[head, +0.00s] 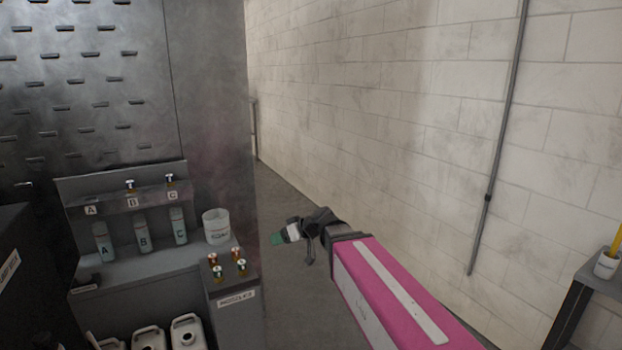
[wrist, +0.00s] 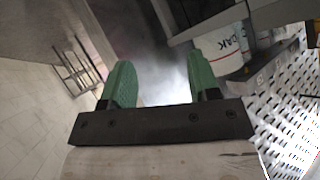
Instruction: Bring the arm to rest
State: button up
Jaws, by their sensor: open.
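My gripper (head: 279,237) is at the end of my pink and white arm, to the right of the grey bench in the head view. In the wrist view its two green fingers (wrist: 160,88) are spread apart with nothing between them. The gripper is apart from the bench and the wall. My arm reaches in from the lower right of the head view.
The bench holds bottles A (head: 104,242), B (head: 143,237) and C (head: 178,226), a white tub (head: 216,226) and several small brass fittings (head: 227,264). White jugs (head: 187,332) stand below. A block wall (head: 400,120) is behind my arm. A side table (head: 590,277) stands right.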

jog(key=s+d+f+m+g+h, duration=0.1)
jog(key=s+d+f+m+h, duration=0.2)
jog(key=d+f, duration=0.3)
jog(key=s+d+f+m+g+h, duration=0.1)
jog(key=s+d+f+m+h, duration=0.2)
jog(key=d+f, duration=0.4)
jog(key=s+d+f+m+g+h, duration=0.1)
jog(key=s+d+f+m+h, duration=0.2)
jog(key=d+f, duration=0.4)
jog(key=d+m+h, duration=0.1)
jog(key=d+h, duration=0.1)
jog(key=d, duration=0.7)
jog(key=shift+s+d+g, duration=0.25)
jog(key=shift+s+g, duration=0.15)
